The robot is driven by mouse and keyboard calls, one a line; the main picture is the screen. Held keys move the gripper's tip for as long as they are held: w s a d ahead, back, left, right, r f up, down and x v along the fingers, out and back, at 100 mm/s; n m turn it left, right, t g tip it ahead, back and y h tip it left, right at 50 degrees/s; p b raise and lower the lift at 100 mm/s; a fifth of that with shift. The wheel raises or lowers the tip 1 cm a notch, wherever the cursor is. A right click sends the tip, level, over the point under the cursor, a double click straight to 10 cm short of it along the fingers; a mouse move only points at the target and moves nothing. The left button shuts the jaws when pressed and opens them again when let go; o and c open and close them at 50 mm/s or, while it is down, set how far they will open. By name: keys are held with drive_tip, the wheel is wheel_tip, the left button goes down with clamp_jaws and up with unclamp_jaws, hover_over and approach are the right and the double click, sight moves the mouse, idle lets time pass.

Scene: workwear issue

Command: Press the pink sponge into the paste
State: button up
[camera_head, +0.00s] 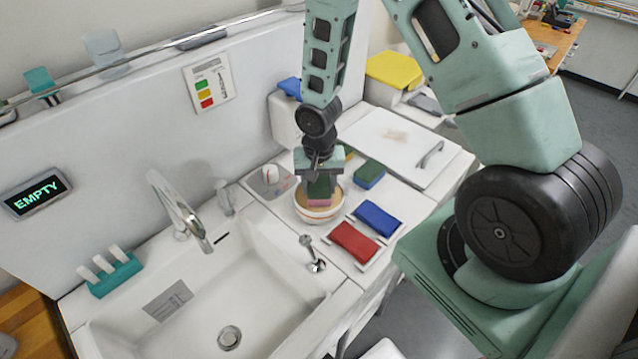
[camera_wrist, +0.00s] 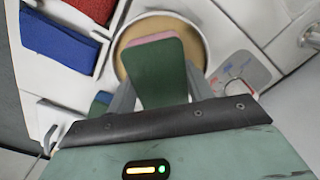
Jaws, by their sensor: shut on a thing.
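My gripper (camera_head: 320,178) points down over a white bowl (camera_head: 317,217) with an orange band. It is shut on the pink sponge (camera_head: 318,199), which has a dark green top layer. In the wrist view my gripper (camera_wrist: 158,85) holds the sponge (camera_wrist: 160,62) between its fingers, with the pink edge on the far side. Tan paste (camera_wrist: 140,30) shows inside the bowl's rim around the sponge. The sponge's pink underside is hidden, so I cannot tell whether it touches the paste.
A white board (camera_head: 385,145) lies behind right.

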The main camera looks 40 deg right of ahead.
sight(319, 184)
drive_tip(key=shift+f+b, duration=0.45)
drive_tip(key=shift+f, duration=0.1)
idle(1.3)
drive_tip(key=shift+r+p, duration=2.7)
drive_tip(key=shift+r, duration=0.9)
drive_tip(key=shift+s, duration=0.1)
